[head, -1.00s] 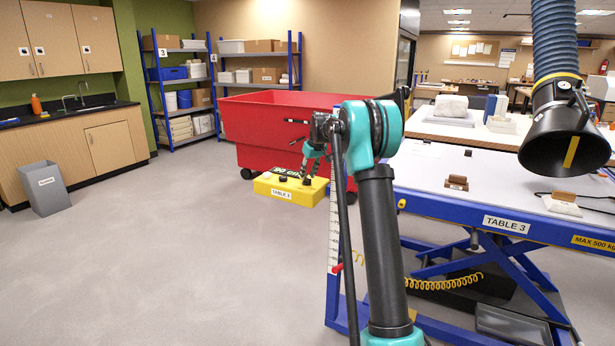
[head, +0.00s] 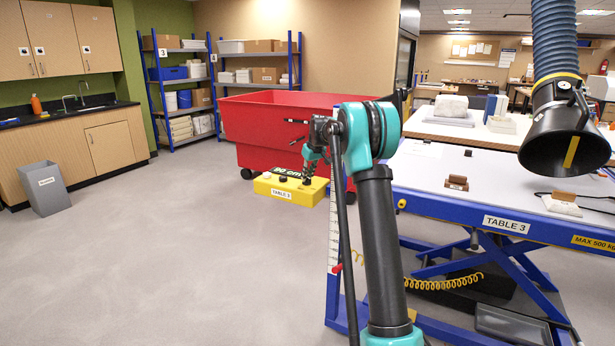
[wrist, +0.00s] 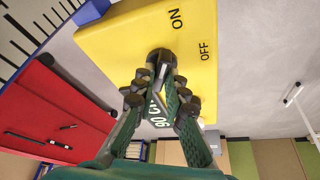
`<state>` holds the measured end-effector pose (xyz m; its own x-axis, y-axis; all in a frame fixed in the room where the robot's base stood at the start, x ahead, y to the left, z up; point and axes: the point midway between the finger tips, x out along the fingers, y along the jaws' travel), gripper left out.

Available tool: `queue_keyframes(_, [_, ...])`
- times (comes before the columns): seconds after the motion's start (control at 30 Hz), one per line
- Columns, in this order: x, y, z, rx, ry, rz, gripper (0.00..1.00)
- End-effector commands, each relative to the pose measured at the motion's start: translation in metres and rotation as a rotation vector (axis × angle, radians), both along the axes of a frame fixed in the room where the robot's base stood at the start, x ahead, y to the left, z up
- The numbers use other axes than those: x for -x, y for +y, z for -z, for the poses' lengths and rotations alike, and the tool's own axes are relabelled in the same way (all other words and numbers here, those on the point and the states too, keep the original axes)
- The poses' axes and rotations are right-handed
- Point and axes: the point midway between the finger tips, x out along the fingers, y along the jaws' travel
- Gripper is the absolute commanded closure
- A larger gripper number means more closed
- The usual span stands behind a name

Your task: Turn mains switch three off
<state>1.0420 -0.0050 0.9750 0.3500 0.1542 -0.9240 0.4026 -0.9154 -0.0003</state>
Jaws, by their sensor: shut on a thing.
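A yellow box (head: 312,195) labelled TABLE 3 is at the lift table's left end in the head view, in front of the red bin. In the wrist view its yellow face (wrist: 120,45) carries the words ON and OFF. In the head view my gripper (head: 307,179) is at the top of the box.
The lift table (head: 440,196) with its blue frame stands on the right, with small blocks on top. A black extraction hood (head: 565,140) hangs over it. The red bin (head: 262,125) is behind the box. The floor on the left is clear, except for a grey waste bin (head: 45,190).

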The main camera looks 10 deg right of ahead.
Motion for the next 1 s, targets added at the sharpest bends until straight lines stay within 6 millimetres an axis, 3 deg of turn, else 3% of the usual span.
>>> queue_keyframes(0.37, [0.0005, 0.0023, -0.0004, 0.000, -0.001, 0.147, 1.00])
queue_keyframes(1.0, [-0.0001, 0.0052, -0.0002, 0.002, -0.001, 0.728, 1.00])
